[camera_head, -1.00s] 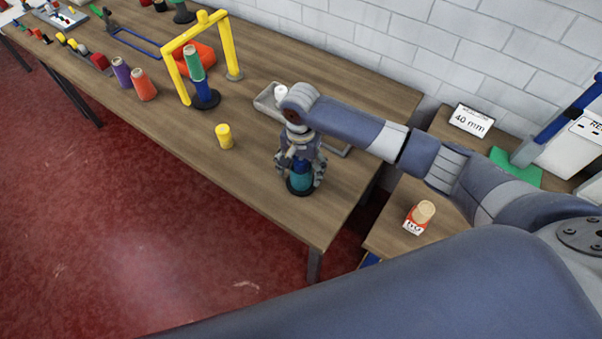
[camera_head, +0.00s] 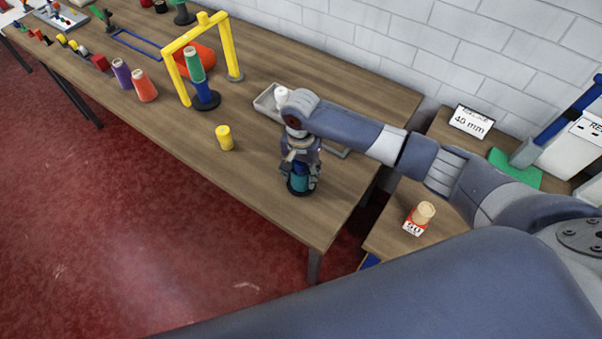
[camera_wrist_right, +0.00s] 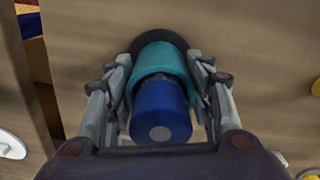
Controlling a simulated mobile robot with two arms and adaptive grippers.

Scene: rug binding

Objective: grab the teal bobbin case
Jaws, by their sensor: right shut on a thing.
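The teal bobbin case (camera_head: 299,183) stands near the right front corner of the wooden table, on a round black base, with a blue top part. In the right wrist view the teal body (camera_wrist_right: 160,62) sits between both fingers, and the blue part (camera_wrist_right: 160,110) faces the camera. My right gripper (camera_head: 300,172) reaches down over it from above and is shut on its sides; it also shows in the right wrist view (camera_wrist_right: 161,85). My left gripper is not in view.
A yellow spool (camera_head: 224,137) stands to the left on the table. A grey tray (camera_head: 264,103) lies partly behind my right arm. A yellow arch (camera_head: 232,50) stands farther left, by a green and blue spool (camera_head: 195,70). A side table with a tan spool (camera_head: 424,213) is at right.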

